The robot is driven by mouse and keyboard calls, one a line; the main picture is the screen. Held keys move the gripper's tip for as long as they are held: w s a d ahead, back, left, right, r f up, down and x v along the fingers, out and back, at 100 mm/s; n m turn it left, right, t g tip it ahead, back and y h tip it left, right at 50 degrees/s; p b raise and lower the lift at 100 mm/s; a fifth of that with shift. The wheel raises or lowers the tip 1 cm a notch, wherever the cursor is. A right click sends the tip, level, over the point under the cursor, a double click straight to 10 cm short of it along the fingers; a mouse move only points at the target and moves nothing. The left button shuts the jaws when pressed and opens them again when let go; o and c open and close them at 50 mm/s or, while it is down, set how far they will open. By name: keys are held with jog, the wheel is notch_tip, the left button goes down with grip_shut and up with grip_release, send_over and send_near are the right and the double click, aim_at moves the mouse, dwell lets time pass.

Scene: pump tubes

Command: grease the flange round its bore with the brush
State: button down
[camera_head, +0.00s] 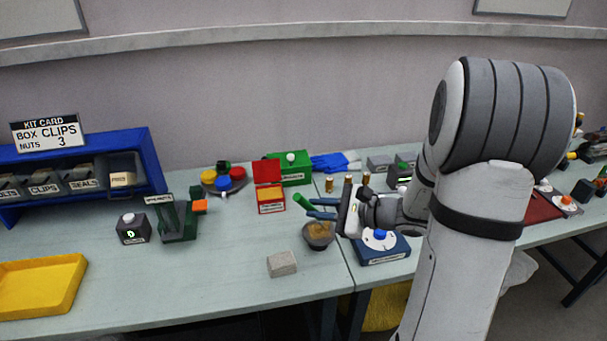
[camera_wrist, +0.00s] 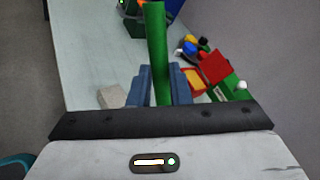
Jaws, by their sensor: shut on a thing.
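My gripper (camera_head: 322,209) is shut on the brush, whose green handle (camera_head: 303,201) sticks up and to the left from the blue fingers. In the wrist view the green brush handle (camera_wrist: 158,45) stands between the fingers of my gripper (camera_wrist: 160,74). The brush's bristles cannot be made out. A dark bowl (camera_head: 318,243) with tan-brown contents stands just below the fingers; I cannot tell whether the brush touches it. I cannot surely tell which thing is the flange. A blue block with a white disc and blue knob (camera_head: 382,254) is right of the bowl, partly behind my arm.
A grey block (camera_head: 282,264) lies in front of the bowl. An open red box (camera_head: 271,205) and a green box (camera_head: 296,179) stand behind it. A green stand (camera_head: 178,232) and a yellow tray (camera_head: 40,287) are to the left. The bench front between tray and grey block is clear.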

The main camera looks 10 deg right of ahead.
notch_tip(320, 180, up, 4)
jog(key=shift+f+p, duration=0.1)
jog(key=shift+p, duration=0.85)
